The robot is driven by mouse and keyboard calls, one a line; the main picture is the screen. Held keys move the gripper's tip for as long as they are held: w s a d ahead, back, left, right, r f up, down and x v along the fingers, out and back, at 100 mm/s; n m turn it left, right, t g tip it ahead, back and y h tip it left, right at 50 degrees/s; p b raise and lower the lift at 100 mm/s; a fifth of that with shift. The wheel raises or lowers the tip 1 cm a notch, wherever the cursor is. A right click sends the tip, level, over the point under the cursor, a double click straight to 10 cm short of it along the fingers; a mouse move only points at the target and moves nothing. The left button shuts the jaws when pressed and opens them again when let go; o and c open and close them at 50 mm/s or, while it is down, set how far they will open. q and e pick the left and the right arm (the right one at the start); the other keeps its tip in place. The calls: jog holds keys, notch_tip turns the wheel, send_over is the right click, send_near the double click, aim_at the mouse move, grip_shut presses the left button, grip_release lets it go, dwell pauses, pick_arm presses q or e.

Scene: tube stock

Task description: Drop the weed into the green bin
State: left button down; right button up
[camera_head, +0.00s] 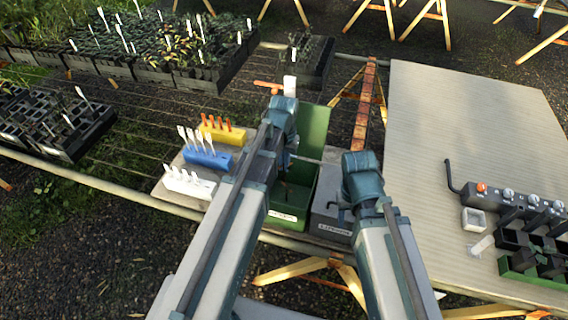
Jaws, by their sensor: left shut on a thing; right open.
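The green bin (290,214) stands on the wire bench at the middle, with its green lid (313,132) raised behind it and a white label on its front. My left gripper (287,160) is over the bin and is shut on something. A thin dark strand, perhaps the weed (286,188), shows below it in the bin's opening; the arm hides most of it. My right gripper (345,213) is open near the grey bin (328,228), to the right of the green bin.
Yellow (222,137), blue (207,157) and white (187,184) label holders stand left of the bin. Plant trays (150,72) fill the back left. A board (445,120) on the right carries a dark rack with knobs (508,200) and a black pot tray (535,250). The board's middle is clear.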

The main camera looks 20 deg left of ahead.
pick_arm(q)
jog(key=shift+f+b, duration=0.9)
jog(key=shift+f, duration=0.55)
pick_arm(e)
notch_tip(320, 180, down, 3)
jog(key=shift+r, duration=0.15)
pick_arm(q)
jog(key=shift+r, duration=0.1)
jog(key=c, duration=0.9)
grip_release()
notch_tip(320, 180, up, 14)
jog(key=p, duration=1.4)
pick_arm(e)
notch_tip(320, 180, up, 14)
